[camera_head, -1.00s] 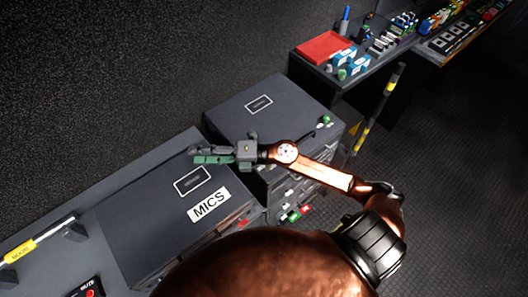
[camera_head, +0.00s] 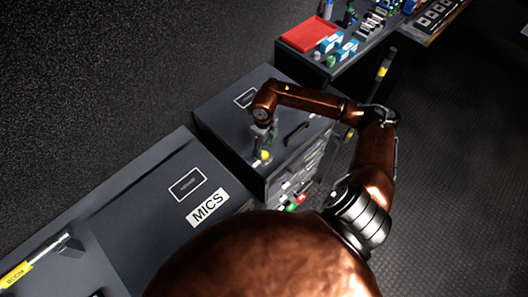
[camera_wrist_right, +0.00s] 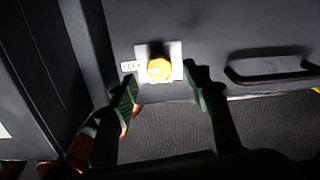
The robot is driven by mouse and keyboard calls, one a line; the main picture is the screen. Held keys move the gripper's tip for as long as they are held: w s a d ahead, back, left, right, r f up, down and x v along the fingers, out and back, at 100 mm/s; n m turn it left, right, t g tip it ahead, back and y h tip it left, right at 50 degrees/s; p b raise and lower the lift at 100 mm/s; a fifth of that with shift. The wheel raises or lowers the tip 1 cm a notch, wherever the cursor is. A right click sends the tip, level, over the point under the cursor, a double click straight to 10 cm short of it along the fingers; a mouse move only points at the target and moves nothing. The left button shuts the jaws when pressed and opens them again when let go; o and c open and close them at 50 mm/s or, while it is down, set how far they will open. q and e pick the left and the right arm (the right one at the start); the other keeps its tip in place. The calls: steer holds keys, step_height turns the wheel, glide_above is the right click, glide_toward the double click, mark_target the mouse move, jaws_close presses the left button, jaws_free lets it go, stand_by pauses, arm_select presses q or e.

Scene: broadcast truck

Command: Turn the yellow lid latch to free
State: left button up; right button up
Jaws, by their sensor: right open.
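The yellow lid latch (camera_wrist_right: 159,69) is a round knob on a pale plate, fixed to a dark case (camera_wrist_right: 240,25) beside a small label. In the head view the latch (camera_head: 265,155) shows at the front of the dark case, right of the MICS case. My right gripper (camera_wrist_right: 165,92) is open, with one finger on each side of the latch plate in the wrist view. The fingers appear apart from the knob. In the head view my right gripper (camera_head: 263,143) points down at the latch, partly hidden by its wrist. My left gripper is not in view.
A black handle (camera_wrist_right: 272,68) stands out right of the latch. The MICS case (camera_head: 150,200) is to the left. A red tray (camera_head: 309,34) and small boxes stand on a far counter. Open floor (camera_head: 450,190) lies to the right.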

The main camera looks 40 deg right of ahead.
mark_target(264, 154)
steer(key=shift+f, duration=1.9)
steer(key=shift+c, duration=0.5)
steer(key=shift+c, duration=1)
steer(key=c, duration=0.9)
steer(key=shift+o, duration=0.2)
